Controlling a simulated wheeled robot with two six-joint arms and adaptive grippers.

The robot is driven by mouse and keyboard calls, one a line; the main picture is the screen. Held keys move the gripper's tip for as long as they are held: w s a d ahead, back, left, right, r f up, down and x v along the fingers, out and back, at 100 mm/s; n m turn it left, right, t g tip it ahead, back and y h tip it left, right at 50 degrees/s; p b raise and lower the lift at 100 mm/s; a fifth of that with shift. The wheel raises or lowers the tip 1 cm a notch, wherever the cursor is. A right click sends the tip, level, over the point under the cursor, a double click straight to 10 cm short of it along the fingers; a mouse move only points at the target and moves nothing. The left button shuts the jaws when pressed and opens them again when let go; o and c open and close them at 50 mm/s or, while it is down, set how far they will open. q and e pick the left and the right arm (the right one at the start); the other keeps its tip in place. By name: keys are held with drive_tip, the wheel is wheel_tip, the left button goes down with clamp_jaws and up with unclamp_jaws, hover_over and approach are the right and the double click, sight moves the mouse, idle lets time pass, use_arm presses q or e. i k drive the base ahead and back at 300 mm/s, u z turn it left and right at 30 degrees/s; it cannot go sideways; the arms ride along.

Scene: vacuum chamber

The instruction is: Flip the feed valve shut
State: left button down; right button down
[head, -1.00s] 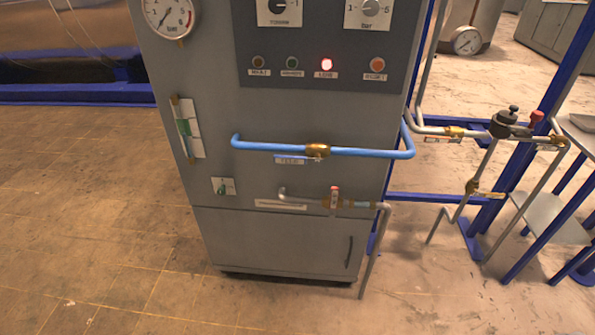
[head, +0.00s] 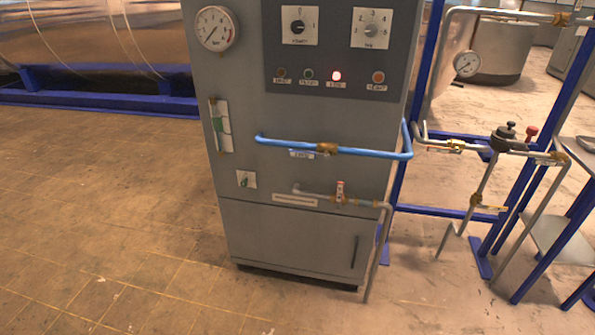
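A blue pipe (head: 280,142) runs across the front of a grey cabinet (head: 235,185). A brass valve (head: 327,148) sits in the middle of this pipe. A small label (head: 301,155), which seems to read FEED, is just below the pipe to the left of the valve. The valve's handle is too small to make out clearly, so I cannot tell its position. Neither of my grippers is in view.
Blue frames with pipes stand at right. The tiled floor (head: 110,220) in front and left is clear.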

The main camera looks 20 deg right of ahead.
sight(307, 154)
drive_tip(key=u, duration=0.2)
drive_tip(key=i, duration=1.15)
drive_tip(key=u, duration=0.1)
